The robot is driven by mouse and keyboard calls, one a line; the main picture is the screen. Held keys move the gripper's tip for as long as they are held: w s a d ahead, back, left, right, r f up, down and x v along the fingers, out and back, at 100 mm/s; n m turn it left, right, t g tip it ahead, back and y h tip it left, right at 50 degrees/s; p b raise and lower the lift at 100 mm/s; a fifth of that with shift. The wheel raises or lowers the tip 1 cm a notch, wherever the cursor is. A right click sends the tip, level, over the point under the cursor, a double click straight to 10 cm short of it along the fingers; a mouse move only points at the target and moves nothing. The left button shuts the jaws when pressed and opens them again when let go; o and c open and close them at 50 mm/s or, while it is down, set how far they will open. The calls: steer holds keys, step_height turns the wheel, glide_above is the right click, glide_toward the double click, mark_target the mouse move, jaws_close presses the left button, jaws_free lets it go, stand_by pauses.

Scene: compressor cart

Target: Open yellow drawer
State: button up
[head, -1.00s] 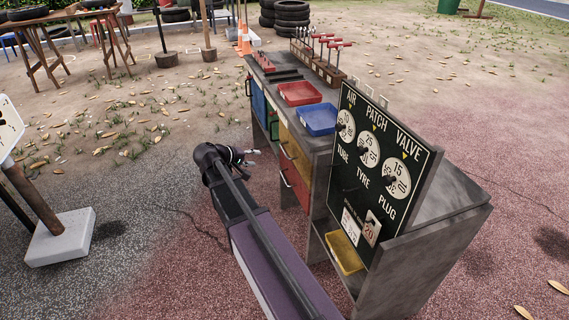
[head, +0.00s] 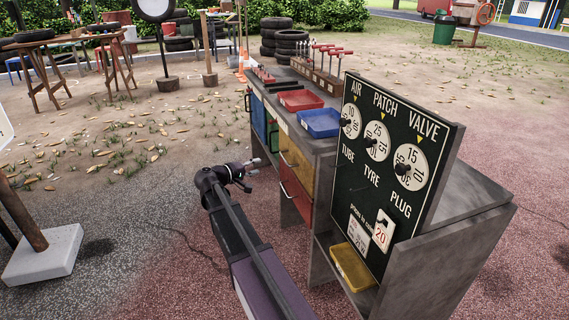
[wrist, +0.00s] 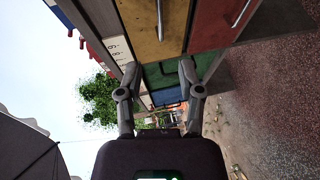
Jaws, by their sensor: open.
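The yellow drawer (head: 296,160) is in the side of the grey compressor cart, above a red drawer (head: 295,193), and looks shut. In the wrist view, which is turned sideways, the yellow drawer front (wrist: 150,38) is at the top centre with its metal bar handle (wrist: 160,18). My gripper (head: 255,167) is left of the cart, in front of the drawers and apart from the handle. In the wrist view my gripper (wrist: 159,72) has its two fingers spread with nothing between them. The handle lies beyond the fingertips, roughly in line with the gap.
A red tray (head: 300,100) and a blue tray (head: 319,123) sit on the cart top. The dial board (head: 390,165) stands at the near end, above a yellow tray (head: 352,267). Green and blue fronts (head: 258,117) are farther along. The ground left of the cart is open.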

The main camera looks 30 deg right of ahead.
mark_target(284, 159)
steer(key=shift+d, duration=0.15)
steer(key=b+x, duration=0.2)
steer(key=x, duration=1.1)
steer(key=shift+w+d+f, duration=0.1)
steer(key=shift+d, duration=0.15)
steer(key=shift+c, duration=0.2)
jaws_close()
steer(key=shift+d, duration=0.2)
steer(key=shift+a, duration=0.2)
